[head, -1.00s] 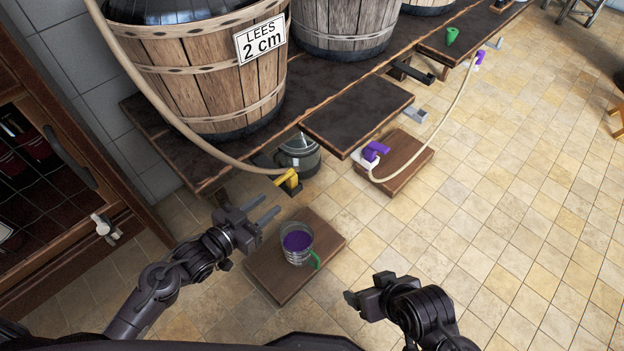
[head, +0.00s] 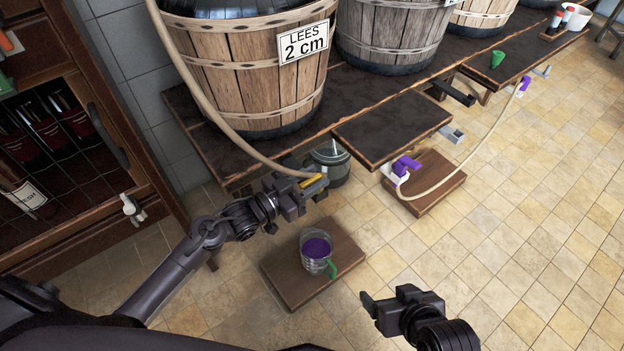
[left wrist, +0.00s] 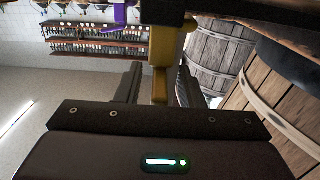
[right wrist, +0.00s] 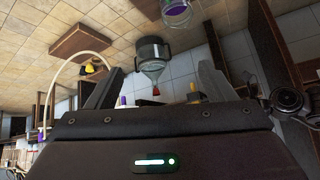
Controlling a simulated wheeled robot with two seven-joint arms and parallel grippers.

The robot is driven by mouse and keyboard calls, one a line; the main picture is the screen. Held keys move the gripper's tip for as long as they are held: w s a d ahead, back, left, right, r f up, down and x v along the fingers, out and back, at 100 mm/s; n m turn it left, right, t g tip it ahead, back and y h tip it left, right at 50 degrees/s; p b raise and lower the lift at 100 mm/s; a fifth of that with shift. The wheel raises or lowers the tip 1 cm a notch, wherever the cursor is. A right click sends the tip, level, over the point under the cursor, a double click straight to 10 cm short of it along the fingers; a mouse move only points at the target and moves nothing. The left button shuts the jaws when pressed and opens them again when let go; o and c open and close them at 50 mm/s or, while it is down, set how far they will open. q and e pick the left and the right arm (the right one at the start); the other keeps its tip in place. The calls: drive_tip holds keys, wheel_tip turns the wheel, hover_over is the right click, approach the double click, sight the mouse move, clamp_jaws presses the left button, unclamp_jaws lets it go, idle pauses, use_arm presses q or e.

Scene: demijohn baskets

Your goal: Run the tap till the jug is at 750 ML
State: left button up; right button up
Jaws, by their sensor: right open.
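The clear jug (head: 309,262) with a green handle stands on a low wooden board and holds purple liquid; its scale is too small to read. It also shows at the top of the right wrist view (right wrist: 177,14). The yellow tap (head: 313,181) sits at the end of a beige hose at the bench edge, above and behind the jug. My left gripper (head: 312,188) is at the tap. In the left wrist view the yellow tap handle (left wrist: 159,85) stands between its parted fingers, with gaps on both sides. My right gripper (head: 382,301) is open and empty, right of the jug.
The wooden barrel (head: 255,75) marked "LEES 2 cm" stands on the dark bench (head: 190,125). A glass demijohn (head: 336,172) is below the bench edge. A purple tap (head: 405,165) hangs over another board (head: 432,190). The tiled floor at right is clear.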

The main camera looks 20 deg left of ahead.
use_arm(q)
clamp_jaws()
drive_tip(key=shift+r, duration=0.1)
drive_tip(key=shift+s+d+r+n+t+y+p, duration=0.2)
drive_tip(key=shift+n+t+y+p, duration=0.4)
drive_tip(key=shift+p, duration=0.65)
drive_tip(key=n+t+y+p, duration=0.1)
drive_tip(key=y, duration=0.1)
drive_tip(key=n+y+p, duration=0.1)
drive_tip(key=y+p, duration=0.1)
drive_tip(key=shift+d+f+n+t, duration=0.1)
drive_tip(key=shift+d+n+t, duration=0.05)
drive_tip(key=shift+n+t, duration=0.25)
drive_tip(key=shift+f+n+y, duration=0.2)
drive_tip(key=shift+n+y, duration=0.2)
drive_tip(key=shift+y, duration=0.3)
use_arm(e)
drive_tip(key=s+d+m+g+h, duration=0.1)
drive_tip(key=s+d+g+h, duration=0.2)
drive_tip(key=d, duration=0.4)
drive_tip(key=shift+s+d+f+g, duration=0.15)
drive_tip(key=shift+s+g, duration=0.65)
use_arm(q)
unclamp_jaws()
